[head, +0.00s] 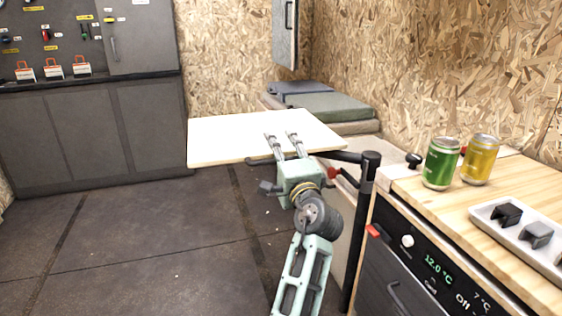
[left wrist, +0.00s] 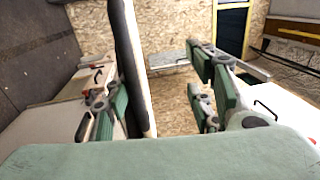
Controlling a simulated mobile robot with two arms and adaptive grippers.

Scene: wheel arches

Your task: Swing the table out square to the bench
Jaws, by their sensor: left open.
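The table is a pale, thin top (head: 225,135) on a black swing arm (head: 345,156), which joins a black post (head: 370,160) at the bench corner. The bench (head: 405,182) has a wooden top and stands at the right. My left gripper (head: 282,135) is open at the table's near edge, with finger parts showing over the top. In the left wrist view the table (left wrist: 133,65) appears edge-on between the spread fingers (left wrist: 160,95), nearer the left one. Whether a finger touches it I cannot tell. My right gripper is out of view.
On the bench are a green can (head: 441,163), a yellow can (head: 480,159) and a white tray (head: 485,212) with dark clips. A red-tipped lever (head: 334,173) is by the post. A grey cabinet (head: 90,135) lines the back left. The dark floor (head: 130,245) at left is clear.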

